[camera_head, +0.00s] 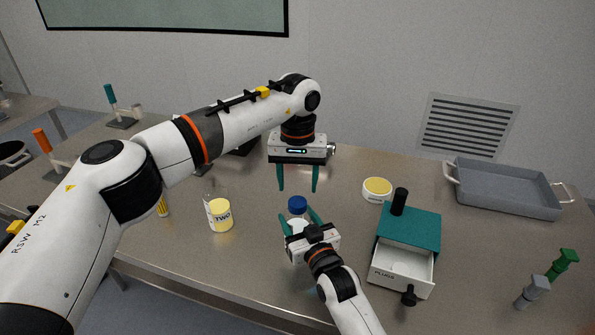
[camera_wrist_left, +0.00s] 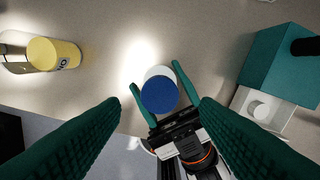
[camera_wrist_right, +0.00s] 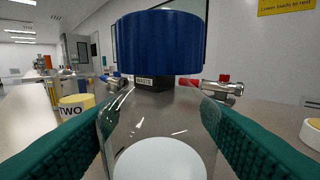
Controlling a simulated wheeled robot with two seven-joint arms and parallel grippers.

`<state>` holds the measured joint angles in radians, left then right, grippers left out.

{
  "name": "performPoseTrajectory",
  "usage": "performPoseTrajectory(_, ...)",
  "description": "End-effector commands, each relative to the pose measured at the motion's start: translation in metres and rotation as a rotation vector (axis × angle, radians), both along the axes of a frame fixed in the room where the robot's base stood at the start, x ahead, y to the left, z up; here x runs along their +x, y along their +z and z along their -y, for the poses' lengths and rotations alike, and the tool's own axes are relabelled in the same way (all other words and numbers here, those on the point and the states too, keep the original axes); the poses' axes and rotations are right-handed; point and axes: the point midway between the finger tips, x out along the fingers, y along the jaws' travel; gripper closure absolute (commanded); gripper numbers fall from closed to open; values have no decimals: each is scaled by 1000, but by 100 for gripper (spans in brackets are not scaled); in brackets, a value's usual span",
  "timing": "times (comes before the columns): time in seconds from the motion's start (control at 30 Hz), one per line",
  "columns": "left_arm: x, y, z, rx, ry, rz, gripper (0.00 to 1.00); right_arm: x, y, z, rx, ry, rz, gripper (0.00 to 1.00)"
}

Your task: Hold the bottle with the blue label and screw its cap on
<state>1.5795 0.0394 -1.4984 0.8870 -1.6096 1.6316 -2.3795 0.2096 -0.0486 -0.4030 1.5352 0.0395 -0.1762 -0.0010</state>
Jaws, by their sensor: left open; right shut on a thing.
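A clear bottle (camera_wrist_right: 160,125) stands upright between the fingers of my right gripper (camera_head: 298,216), which is shut on it. A blue cap (camera_wrist_right: 160,42) sits at the bottle's top; it also shows in the head view (camera_head: 297,204) and from above in the left wrist view (camera_wrist_left: 159,95). I cannot tell how tightly it sits. A pale round patch (camera_wrist_right: 160,160) shows on the bottle; no blue label is clearly visible. My left gripper (camera_head: 298,190) is open and empty, pointing down just above the cap, with its fingers apart on either side.
A bottle with a yellow label reading TWO (camera_head: 221,215) stands to the left. A round yellow-topped container (camera_head: 377,189) and a teal box with an open drawer (camera_head: 410,232) stand to the right. A grey tray (camera_head: 505,190) lies at the back right.

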Motion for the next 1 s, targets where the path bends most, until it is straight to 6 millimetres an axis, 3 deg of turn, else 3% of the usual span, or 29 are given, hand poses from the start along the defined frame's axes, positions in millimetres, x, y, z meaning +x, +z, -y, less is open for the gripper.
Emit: performPoseTrajectory(1.0, -1, 17, 0, 1, 2205, -2, 44, 0, 0, 0, 0, 0, 1, 100)
